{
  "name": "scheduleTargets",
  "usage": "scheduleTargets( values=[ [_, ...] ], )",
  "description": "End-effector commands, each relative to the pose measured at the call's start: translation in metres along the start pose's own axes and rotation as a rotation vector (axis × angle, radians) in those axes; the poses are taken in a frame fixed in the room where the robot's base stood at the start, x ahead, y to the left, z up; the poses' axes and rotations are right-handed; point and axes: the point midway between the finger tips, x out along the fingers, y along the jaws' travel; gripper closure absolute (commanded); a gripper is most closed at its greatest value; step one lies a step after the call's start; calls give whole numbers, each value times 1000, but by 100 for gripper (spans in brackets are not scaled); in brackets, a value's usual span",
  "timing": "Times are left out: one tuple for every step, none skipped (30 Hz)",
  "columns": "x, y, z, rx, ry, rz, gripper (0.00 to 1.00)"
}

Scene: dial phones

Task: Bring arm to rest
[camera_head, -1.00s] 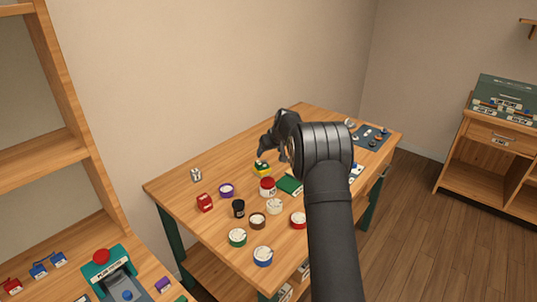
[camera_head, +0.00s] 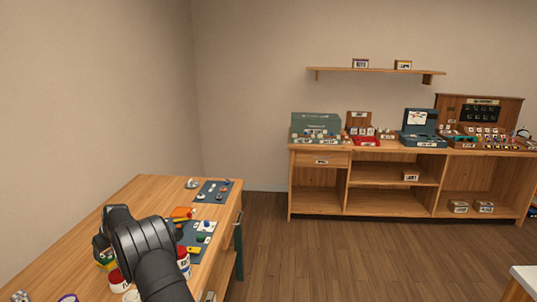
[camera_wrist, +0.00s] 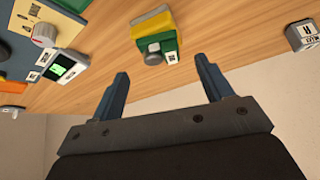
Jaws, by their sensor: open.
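My gripper (camera_wrist: 160,88) is open in the wrist view, with its two blue-grey fingers apart and nothing between them. A yellow and green block with a grey knob (camera_wrist: 153,40) lies on the wooden table just beyond the fingertips, apart from them. In the head view my dark arm (camera_head: 150,255) reaches over the near table (camera_head: 60,240) at the lower left. The arm hides the gripper's fingers there.
A blue-grey mat (camera_head: 212,192) with small parts lies at the table's far end. A wooden cabinet (camera_head: 320,160) with several cases stands along the back wall. The floor (camera_head: 270,235) between is clear.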

Motion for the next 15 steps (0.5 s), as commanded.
scheduleTargets(
  values=[
    [9, 0, 1, 0, -1, 0, 28],
    [13, 0, 1, 0, -1, -1, 28],
    [19, 0, 1, 0, -1, 0, 28],
    [22, 0, 1, -1, -1, 0, 28],
    [26, 0, 1, -1, -1, 0, 28],
    [31, 0, 1, -1, -1, 0, 28],
    [34, 0, 1, -1, -1, 0, 28],
    [36, 0, 0, -1, 0, 0, 28],
    [40, 0, 1, 0, 0, 0, 28],
    [43, 0, 1, 0, 0, 0, 28],
    [44, 0, 0, 0, 0, 0, 28],
    [47, 0, 0, 0, 1, 0, 28],
    [48, 0, 0, 0, 0, 0, 28],
    [50, 0, 1, 0, 0, 0, 28],
    [52, 0, 2, 1, 0, 0, 28]
  ],
)
